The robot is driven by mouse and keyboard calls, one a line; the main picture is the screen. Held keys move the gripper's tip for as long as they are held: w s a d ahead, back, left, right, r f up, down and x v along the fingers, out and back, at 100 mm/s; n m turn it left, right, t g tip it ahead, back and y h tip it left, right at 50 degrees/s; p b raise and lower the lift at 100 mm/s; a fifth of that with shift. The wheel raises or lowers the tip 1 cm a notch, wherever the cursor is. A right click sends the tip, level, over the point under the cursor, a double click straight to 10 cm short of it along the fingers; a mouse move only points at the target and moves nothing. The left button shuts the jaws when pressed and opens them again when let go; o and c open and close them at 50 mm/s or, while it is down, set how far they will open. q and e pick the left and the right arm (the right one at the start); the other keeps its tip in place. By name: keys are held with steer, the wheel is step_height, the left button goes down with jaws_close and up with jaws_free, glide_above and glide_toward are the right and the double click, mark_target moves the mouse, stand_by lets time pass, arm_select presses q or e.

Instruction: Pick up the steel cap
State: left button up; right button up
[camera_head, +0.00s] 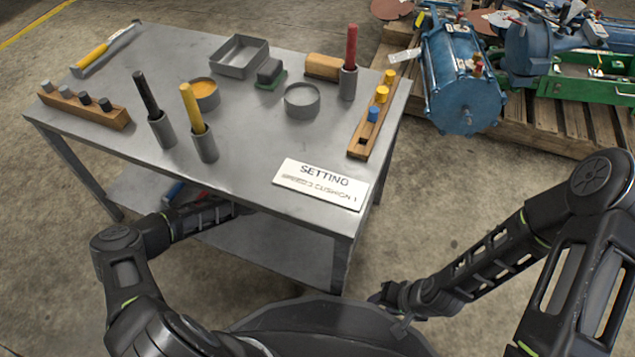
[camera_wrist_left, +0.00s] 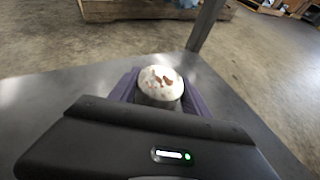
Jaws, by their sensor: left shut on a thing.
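In the left wrist view my left gripper (camera_wrist_left: 160,88) is shut on a round pale cap (camera_wrist_left: 160,82) with reddish-brown patches. The cap sits between the purple-grey fingers, over a grey surface. In the head view my left arm reaches under the tabletop toward the lower shelf, and its gripper is hidden there. My right gripper (camera_head: 390,303) is low at the front right, away from the table. It is small and dark, and I cannot tell whether its fingers are apart.
The grey metal table (camera_head: 240,160) holds a wooden block with grey pegs (camera_head: 85,105), handled tools in cups, a tray (camera_head: 240,55), a grey ring-shaped dish (camera_head: 302,100) and a sign (camera_head: 320,184). Its lower shelf (camera_head: 280,255) is partly visible. Blue machinery (camera_head: 462,80) stands on pallets behind.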

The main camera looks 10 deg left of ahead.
arm_select(q)
steer(key=shift+r, duration=0.1)
steer(key=shift+r+p, duration=0.65)
steer(key=shift+r, duration=0.1)
step_height(320, 180, up, 2)
steer(key=shift+r+p, duration=0.15)
steer(key=shift+p, duration=0.65)
steer(key=s+a+p, duration=0.5)
steer(key=s+a, duration=0.6)
steer(key=a, duration=0.1)
steer(key=shift+s, duration=0.4)
steer(key=shift+s+a+f, duration=0.2)
steer(key=shift+s+a, duration=0.15)
steer(key=shift+s, duration=0.15)
